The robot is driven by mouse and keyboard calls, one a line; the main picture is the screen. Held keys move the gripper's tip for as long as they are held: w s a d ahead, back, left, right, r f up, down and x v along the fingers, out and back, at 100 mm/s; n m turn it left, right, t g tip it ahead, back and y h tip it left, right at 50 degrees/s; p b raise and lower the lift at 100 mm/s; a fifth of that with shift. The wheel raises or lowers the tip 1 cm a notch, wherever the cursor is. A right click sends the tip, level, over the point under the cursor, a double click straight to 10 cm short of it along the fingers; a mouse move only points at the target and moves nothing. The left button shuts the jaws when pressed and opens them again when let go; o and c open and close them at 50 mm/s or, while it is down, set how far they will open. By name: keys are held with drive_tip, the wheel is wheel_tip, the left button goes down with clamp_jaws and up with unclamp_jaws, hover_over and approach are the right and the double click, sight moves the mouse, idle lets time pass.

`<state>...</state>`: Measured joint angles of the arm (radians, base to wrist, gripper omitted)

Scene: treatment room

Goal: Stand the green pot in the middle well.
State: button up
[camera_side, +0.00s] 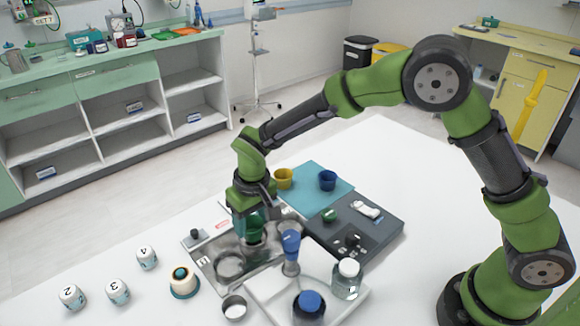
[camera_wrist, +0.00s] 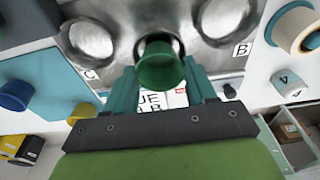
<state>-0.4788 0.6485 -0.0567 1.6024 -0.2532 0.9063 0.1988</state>
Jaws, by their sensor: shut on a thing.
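The green pot (camera_side: 254,232) is held between the fingers of my gripper (camera_side: 250,212), over the middle of a metal tray (camera_side: 205,255). In the wrist view the pot (camera_wrist: 160,68) sits between the two teal fingertips (camera_wrist: 165,85). The middle well (camera_wrist: 176,42) is mostly hidden behind the pot; a part of its rim shows around it. Empty round wells lie on both sides, the left well (camera_wrist: 90,40) near a C and the right well (camera_wrist: 226,18) near a B. I cannot tell whether the pot touches the well's floor.
A yellow pot (camera_side: 284,179) and a blue pot (camera_side: 327,180) stand on a teal mat (camera_side: 308,200). A blue-topped funnel-like item (camera_side: 291,243), a clear jar (camera_side: 347,280) and a small steel cup (camera_side: 234,307) stand close by. Numbered white cups (camera_side: 118,292) are at the left.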

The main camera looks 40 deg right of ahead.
sight(257, 238)
drive_tip(key=shift+f, duration=0.6)
idle(0.3)
drive_tip(key=o, duration=0.7)
drive_tip(key=shift+o, duration=0.2)
wheel_tip(257, 238, up, 11)
drive_tip(key=s, duration=0.1)
drive_tip(key=shift+s, duration=0.15)
idle(0.4)
drive_tip(key=s+d+r+m+t, duration=0.1)
drive_tip(key=s+d+r+t, duration=0.1)
drive_tip(key=s+d, duration=0.3)
drive_tip(key=s+d+r+m+t+y, duration=0.1)
drive_tip(key=s+d+r+t, duration=0.1)
drive_tip(key=s+d+r, duration=0.2)
drive_tip(key=s+d+r+m+t+y, duration=0.1)
drive_tip(key=s+d+r+m, duration=0.1)
drive_tip(key=s+d+r, duration=0.2)
drive_tip(key=s+d, duration=0.3)
drive_tip(key=s, duration=0.4)
drive_tip(key=shift+d+t, duration=0.35)
drive_tip(key=shift+t, duration=0.05)
